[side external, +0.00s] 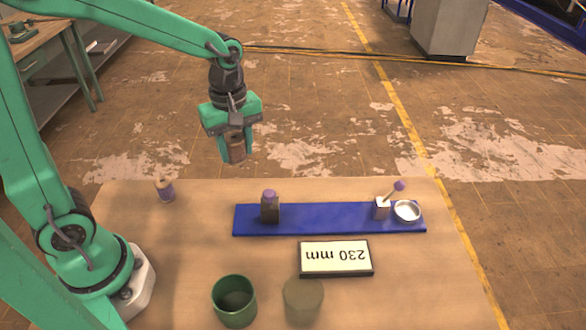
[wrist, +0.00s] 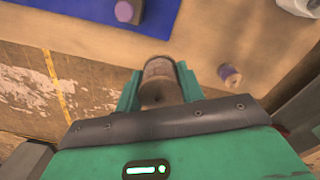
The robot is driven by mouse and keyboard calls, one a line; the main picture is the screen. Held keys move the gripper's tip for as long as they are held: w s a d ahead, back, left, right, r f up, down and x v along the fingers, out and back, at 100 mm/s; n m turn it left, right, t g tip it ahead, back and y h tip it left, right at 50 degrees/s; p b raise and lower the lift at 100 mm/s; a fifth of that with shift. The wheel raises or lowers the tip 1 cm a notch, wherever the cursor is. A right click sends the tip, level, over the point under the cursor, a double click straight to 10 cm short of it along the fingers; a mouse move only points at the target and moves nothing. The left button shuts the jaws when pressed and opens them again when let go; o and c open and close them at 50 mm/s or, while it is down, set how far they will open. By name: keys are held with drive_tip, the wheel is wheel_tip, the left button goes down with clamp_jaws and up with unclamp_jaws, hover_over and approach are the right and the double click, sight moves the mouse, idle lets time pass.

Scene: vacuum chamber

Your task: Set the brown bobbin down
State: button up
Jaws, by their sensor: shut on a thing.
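My gripper (side external: 238,148) is shut on the brown bobbin (side external: 236,149) and holds it in the air above the back edge of the table. In the wrist view the brown bobbin (wrist: 160,82) sits between the two green fingers of my gripper (wrist: 159,90). The bobbin is apart from the table and everything on it. A second, smaller bobbin with a purple band (side external: 165,190) stands at the table's back left; it also shows in the wrist view (wrist: 230,75).
A blue mat (side external: 330,219) carries a dark purple-capped bottle (side external: 270,208), a white holder (side external: 382,209) with a purple-knobbed stick and a metal dish (side external: 407,211). A sign reading 230 mm (side external: 336,258), a green cup (side external: 234,300) and an olive cylinder (side external: 303,301) stand in front.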

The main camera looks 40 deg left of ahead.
drive_tip(key=w+a+r+m, duration=0.2)
drive_tip(key=w+m, duration=0.5)
drive_tip(key=m, duration=0.7)
drive_tip(key=shift+r+m, duration=0.3)
drive_tip(key=shift+r, duration=0.55)
drive_tip(key=shift+w+a, duration=0.1)
drive_tip(key=s+d+f+m, duration=0.2)
drive_tip(key=s+d, duration=0.2)
drive_tip(key=d, duration=0.4)
drive_tip(key=s+d+f+m, duration=0.1)
drive_tip(key=s+d+f, duration=0.1)
drive_tip(key=s+d, duration=0.4)
drive_tip(key=shift+s+d+f+m, duration=0.55)
drive_tip(key=shift+s+d, duration=1.05)
drive_tip(key=shift+s, duration=0.6)
drive_tip(key=shift+s+d+f+m, duration=0.55)
drive_tip(key=shift+s+d, duration=1.05)
drive_tip(key=shift+s, duration=0.6)
drive_tip(key=shift+s+d+f+m, duration=0.4)
drive_tip(key=shift+s+d+f, duration=0.2)
drive_tip(key=shift+s+d, duration=1.3)
